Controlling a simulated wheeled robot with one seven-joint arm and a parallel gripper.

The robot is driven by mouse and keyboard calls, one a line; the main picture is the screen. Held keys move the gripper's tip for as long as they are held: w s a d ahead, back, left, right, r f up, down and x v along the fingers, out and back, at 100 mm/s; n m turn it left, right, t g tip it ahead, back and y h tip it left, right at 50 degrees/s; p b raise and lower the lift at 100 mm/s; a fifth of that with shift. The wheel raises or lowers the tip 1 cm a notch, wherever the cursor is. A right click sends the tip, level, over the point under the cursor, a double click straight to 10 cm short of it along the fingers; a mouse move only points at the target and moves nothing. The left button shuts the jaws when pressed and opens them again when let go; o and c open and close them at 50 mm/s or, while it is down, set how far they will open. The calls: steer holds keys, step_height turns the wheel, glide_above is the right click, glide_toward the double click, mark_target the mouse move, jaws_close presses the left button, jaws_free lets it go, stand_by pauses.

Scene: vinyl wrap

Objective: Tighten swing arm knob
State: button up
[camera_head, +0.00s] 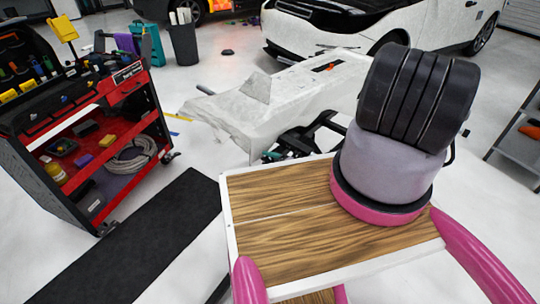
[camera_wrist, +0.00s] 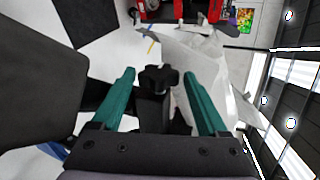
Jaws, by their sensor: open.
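In the wrist view, a black lobed knob (camera_wrist: 158,78) sits on top of a dark upright part. My gripper (camera_wrist: 159,74) has two teal fingers, spread wide and open. One fingertip shows on each side of the knob, with a visible gap on both sides. The knob appears between or just beyond the fingertips; I cannot tell the exact depth. In the head view, black stand parts (camera_head: 322,124) show by the work table, and a bit of teal shows low beside them. My own arm and wooden-topped body hide most of that area, and I cannot make out the knob there.
A table draped in pale wrap (camera_head: 285,100) stands behind the stand. A red tool cart (camera_head: 130,95) is at left, with a black mat (camera_head: 135,245) on the floor. A white car (camera_head: 340,30), a dark bin (camera_head: 184,42) and a shelf (camera_head: 515,145) are farther off.

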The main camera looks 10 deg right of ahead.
steer(key=shift+g, duration=0.3)
